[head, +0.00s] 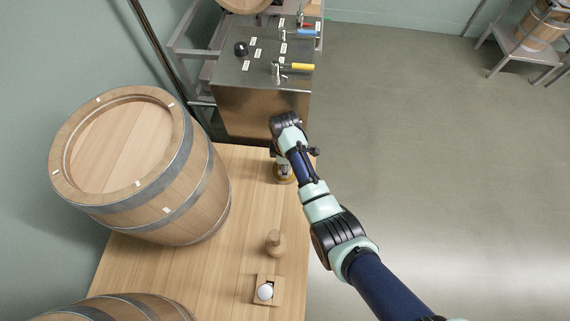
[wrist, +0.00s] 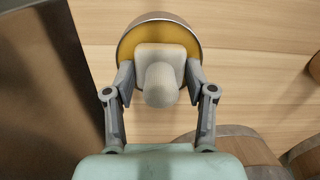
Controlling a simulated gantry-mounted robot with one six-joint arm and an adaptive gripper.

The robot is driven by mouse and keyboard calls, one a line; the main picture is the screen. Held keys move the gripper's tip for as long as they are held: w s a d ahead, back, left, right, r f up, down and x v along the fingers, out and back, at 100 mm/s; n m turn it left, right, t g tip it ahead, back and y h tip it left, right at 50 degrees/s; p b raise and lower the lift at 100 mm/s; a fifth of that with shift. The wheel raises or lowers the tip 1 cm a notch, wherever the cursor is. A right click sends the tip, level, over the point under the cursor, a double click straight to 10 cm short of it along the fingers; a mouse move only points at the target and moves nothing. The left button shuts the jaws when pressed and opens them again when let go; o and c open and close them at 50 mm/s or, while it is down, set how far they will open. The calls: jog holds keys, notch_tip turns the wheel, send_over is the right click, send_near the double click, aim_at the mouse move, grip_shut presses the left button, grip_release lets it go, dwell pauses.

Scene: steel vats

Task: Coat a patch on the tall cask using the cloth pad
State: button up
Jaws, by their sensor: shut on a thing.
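My gripper (wrist: 160,80) is shut on the cloth pad (wrist: 162,88), a pale rounded grip on a squarish base. The pad is over a round metal-rimmed tin (wrist: 132,35) with a yellow-amber surface; I cannot tell whether it touches that surface. In the head view my gripper (head: 284,160) is at the far right end of the wooden table, largely covering the tin (head: 284,178) and hiding the pad. A large wooden cask (head: 170,190) with grey metal hoops and small pale marks stands upright on the table, left of my gripper and apart from it.
A wooden knobbed piece (head: 276,243) and a small wooden holder (head: 268,278) with a white ball (head: 265,291) stand nearer on the table. Another cask (head: 120,309) is at the lower left. A steel vat (head: 262,105) with labelled valves stands beyond the table.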

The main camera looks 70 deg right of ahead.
jog(key=shift+r+p, duration=3.55)
jog(key=shift+p, duration=0.15)
jog(key=shift+f, duration=0.1)
